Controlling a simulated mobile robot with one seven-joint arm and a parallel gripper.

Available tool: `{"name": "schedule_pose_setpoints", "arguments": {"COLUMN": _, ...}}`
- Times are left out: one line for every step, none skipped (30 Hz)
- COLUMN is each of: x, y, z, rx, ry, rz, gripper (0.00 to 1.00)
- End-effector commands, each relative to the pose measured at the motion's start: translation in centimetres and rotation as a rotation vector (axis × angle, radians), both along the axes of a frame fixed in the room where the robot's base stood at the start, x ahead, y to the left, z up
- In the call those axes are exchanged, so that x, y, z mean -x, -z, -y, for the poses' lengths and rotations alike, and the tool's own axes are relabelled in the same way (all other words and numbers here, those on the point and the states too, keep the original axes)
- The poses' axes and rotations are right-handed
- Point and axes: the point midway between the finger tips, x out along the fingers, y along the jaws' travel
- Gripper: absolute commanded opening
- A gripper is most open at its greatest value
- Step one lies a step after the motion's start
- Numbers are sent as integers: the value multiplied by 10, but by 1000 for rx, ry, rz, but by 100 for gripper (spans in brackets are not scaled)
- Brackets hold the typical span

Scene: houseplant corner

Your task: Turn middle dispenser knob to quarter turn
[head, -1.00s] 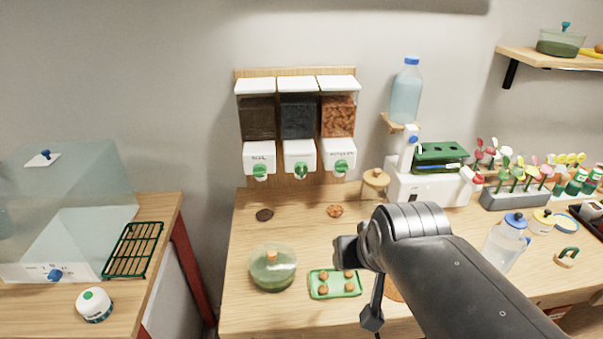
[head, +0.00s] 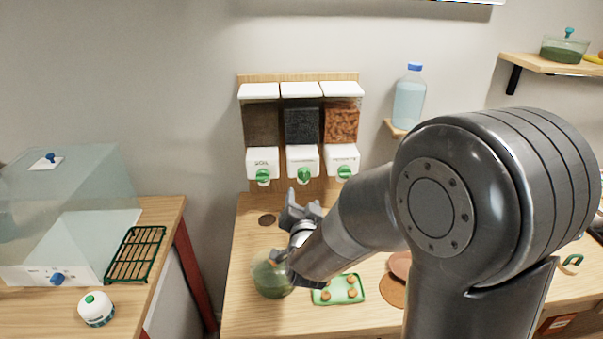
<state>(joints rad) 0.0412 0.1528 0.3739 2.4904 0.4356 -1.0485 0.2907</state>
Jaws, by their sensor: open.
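Three wall dispensers hang side by side on a wooden board, with clear bins and white fronts. The middle dispenser (head: 302,122) holds dark material. Its green knob (head: 304,176) sits on the white front, with its grip looking roughly upright. The left knob (head: 263,176) and right knob (head: 344,173) are also green. My gripper (head: 297,205) is open and empty, below and slightly left of the middle knob and apart from it in the picture. My arm reaches in from the right. The middle knob is not covered.
A round jar (head: 268,278) stands below my gripper, partly hidden by it. A green tray (head: 340,290) with several small brown pieces lies to its right. A water bottle (head: 408,98) stands on a small wall shelf. My arm hides much of the right counter.

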Motion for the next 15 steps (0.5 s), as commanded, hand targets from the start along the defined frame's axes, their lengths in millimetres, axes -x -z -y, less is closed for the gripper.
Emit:
{"name": "schedule_pose_setpoints", "arguments": {"x": -1, "y": 4, "z": 0, "rx": -11, "ry": 14, "rz": 20, "gripper": 57}}
{"name": "schedule_pose_setpoints", "arguments": {"x": -2, "y": 5, "z": 1, "rx": -17, "ry": 22, "rz": 33, "gripper": 57}}
{"name": "schedule_pose_setpoints", "arguments": {"x": -2, "y": 6, "z": 1, "rx": -23, "ry": 31, "rz": 47, "gripper": 57}}
{"name": "schedule_pose_setpoints", "arguments": {"x": -2, "y": 6, "z": 1, "rx": -26, "ry": 36, "rz": 57, "gripper": 57}}
{"name": "schedule_pose_setpoints", "arguments": {"x": -3, "y": 6, "z": 1, "rx": -29, "ry": 40, "rz": 63, "gripper": 57}}
{"name": "schedule_pose_setpoints", "arguments": {"x": -3, "y": 6, "z": 2, "rx": -32, "ry": 43, "rz": 69, "gripper": 57}}
{"name": "schedule_pose_setpoints", "arguments": {"x": -4, "y": 6, "z": 2, "rx": -34, "ry": 45, "rz": 73, "gripper": 57}}
{"name": "schedule_pose_setpoints", "arguments": {"x": -6, "y": 6, "z": 2, "rx": -34, "ry": 47, "rz": 75, "gripper": 57}}
{"name": "schedule_pose_setpoints", "arguments": {"x": -9, "y": 6, "z": 2, "rx": -34, "ry": 48, "rz": 77, "gripper": 57}}
{"name": "schedule_pose_setpoints", "arguments": {"x": -12, "y": 6, "z": 3, "rx": -34, "ry": 48, "rz": 77, "gripper": 57}}
{"name": "schedule_pose_setpoints", "arguments": {"x": -17, "y": 6, "z": 3, "rx": -34, "ry": 49, "rz": 77, "gripper": 57}}
{"name": "schedule_pose_setpoints", "arguments": {"x": -23, "y": 6, "z": 4, "rx": -34, "ry": 49, "rz": 75, "gripper": 57}}
{"name": "schedule_pose_setpoints", "arguments": {"x": -28, "y": 6, "z": 5, "rx": -34, "ry": 49, "rz": 75, "gripper": 57}}
{"name": "schedule_pose_setpoints", "arguments": {"x": -34, "y": 6, "z": 6, "rx": -34, "ry": 49, "rz": 77, "gripper": 57}}
{"name": "schedule_pose_setpoints", "arguments": {"x": -41, "y": 6, "z": 6, "rx": -35, "ry": 48, "rz": 76, "gripper": 57}}
